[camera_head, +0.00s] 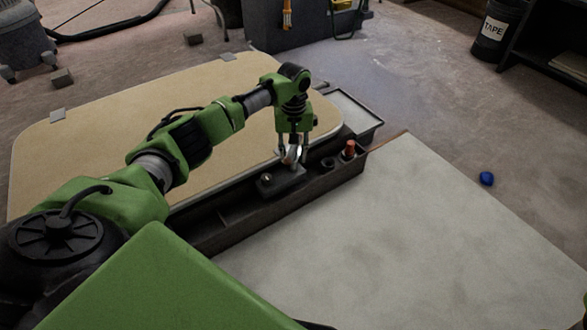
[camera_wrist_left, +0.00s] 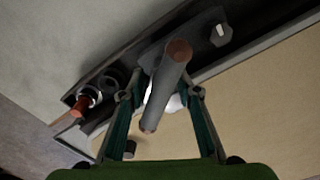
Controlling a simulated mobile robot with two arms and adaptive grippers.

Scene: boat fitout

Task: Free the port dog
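A dark block with a light bolt head (camera_head: 266,178), probably the port dog, sits on the dark rail along the tan hatch panel's (camera_head: 200,120) near edge. In the left wrist view, a grey cylindrical handle (camera_wrist_left: 167,88) with coppery ends rises from its plate, and the bolt head (camera_wrist_left: 221,35) is beside it. My left gripper (camera_head: 293,152) points down over this fitting. Its fingers (camera_wrist_left: 161,98) stand apart on either side of the handle, with gaps visible. A silvery part between the fingers is partly hidden. My right gripper is not in view.
A red-orange capped post (camera_head: 349,150) and a dark round socket (camera_head: 328,162) stand on the rail right of the gripper.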

